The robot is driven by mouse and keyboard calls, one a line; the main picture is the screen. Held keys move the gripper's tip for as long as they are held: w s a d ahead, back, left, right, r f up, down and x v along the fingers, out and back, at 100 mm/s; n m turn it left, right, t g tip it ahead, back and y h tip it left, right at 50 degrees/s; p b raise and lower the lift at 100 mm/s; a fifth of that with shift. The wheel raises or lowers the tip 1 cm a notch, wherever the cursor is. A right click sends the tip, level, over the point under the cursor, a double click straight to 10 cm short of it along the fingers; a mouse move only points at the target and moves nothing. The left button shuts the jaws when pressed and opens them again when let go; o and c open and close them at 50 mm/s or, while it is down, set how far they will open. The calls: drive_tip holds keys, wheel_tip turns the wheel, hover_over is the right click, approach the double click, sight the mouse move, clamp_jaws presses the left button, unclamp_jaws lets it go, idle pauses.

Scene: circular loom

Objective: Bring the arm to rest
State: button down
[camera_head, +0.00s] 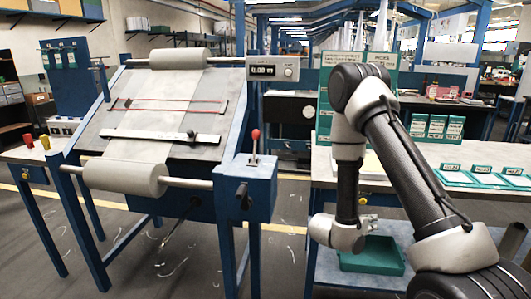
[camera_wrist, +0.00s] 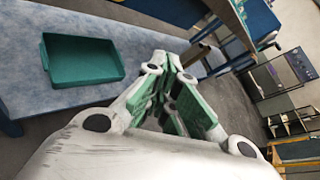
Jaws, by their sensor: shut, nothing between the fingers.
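My arm (camera_head: 412,165) is at the right of the head view, its upper link raised and its forearm hanging down. Its wrist (camera_head: 338,234) hangs low in front of the right-hand table. In the wrist view my gripper (camera_wrist: 171,68) has its fingers with green pads brought together at the tips, with nothing held.
A green tray (camera_head: 372,256) sits on a low shelf by my wrist; it also shows in the wrist view (camera_wrist: 82,58). The right table (camera_head: 440,170) bears green cards. The loom (camera_head: 165,110) with a red-knobbed lever (camera_head: 255,140) stands left, open floor between.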

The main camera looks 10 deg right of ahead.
drive_tip(key=s+d+r+m+g+y, duration=0.1)
drive_tip(key=s+d+r+m+g, duration=0.2)
drive_tip(key=s+r+m+g, duration=0.4)
drive_tip(key=s+d+r+m+g+y, duration=0.1)
drive_tip(key=s+d+r+m+g, duration=0.1)
drive_tip(key=s+r+m+g, duration=0.55)
drive_tip(key=s+a+r+m+t+y, duration=1.1)
drive_tip(key=s+a+r+m+t, duration=0.1)
drive_tip(key=r, duration=0.4)
drive_tip(key=shift+r+m, duration=0.2)
drive_tip(key=shift+m, duration=0.65)
